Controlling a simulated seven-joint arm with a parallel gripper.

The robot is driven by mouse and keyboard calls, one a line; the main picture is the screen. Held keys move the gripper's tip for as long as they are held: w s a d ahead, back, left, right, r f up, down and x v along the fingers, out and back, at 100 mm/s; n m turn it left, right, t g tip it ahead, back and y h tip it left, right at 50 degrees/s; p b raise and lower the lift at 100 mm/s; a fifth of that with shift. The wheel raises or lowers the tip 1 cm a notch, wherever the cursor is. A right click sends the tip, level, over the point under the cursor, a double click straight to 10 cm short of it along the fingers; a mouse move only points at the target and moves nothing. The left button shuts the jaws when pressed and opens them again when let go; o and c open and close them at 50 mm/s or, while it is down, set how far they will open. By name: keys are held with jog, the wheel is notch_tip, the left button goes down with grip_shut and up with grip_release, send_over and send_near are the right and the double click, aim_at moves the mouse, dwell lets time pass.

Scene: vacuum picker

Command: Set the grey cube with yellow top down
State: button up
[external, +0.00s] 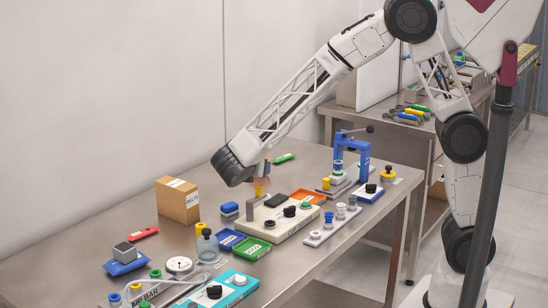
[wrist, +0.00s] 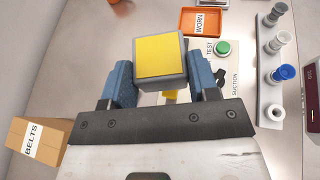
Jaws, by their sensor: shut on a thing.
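The grey cube with yellow top (wrist: 161,58) sits between the blue fingers of my gripper (wrist: 160,78) in the wrist view. Its yellow face is turned to the camera, and grey shows around the edges. My gripper is shut on it. In the external view my gripper (external: 262,176) is low over the back left end of the cream test station (external: 285,226). I cannot clearly make out the cube there. A small yellow part (external: 259,188) shows just below my gripper, above the station. I cannot tell whether the cube touches anything beneath.
An orange WORN tray (external: 307,196) lies behind the station. Blue (external: 226,240) and green (external: 251,249) trays lie left of it. A cardboard BELTS box (external: 178,200) stands further left. A strip with several cups (external: 334,224) is at the right.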

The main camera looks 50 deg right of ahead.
jog(key=s+a+f+n+t+y, duration=0.1)
jog(key=s+a+f+n+t, duration=0.15)
jog(key=s+a, duration=0.35)
jog(key=s+a+f+n+t, duration=0.1)
jog(key=s+a+f, duration=0.25)
jog(key=a, duration=0.45)
jog(key=n+t+y, duration=0.2)
jog(key=n+t, duration=0.1)
send_over(271, 286)
notch_tip(271, 286, down, 5)
jog(key=shift+r, duration=0.2)
jog(key=shift+f, duration=0.2)
jog(key=shift+f, duration=2.3)
jog(key=shift+f, duration=0.15)
jog(key=o, duration=0.9)
jog(key=shift+o, duration=0.2)
jog(key=shift+y, duration=0.3)
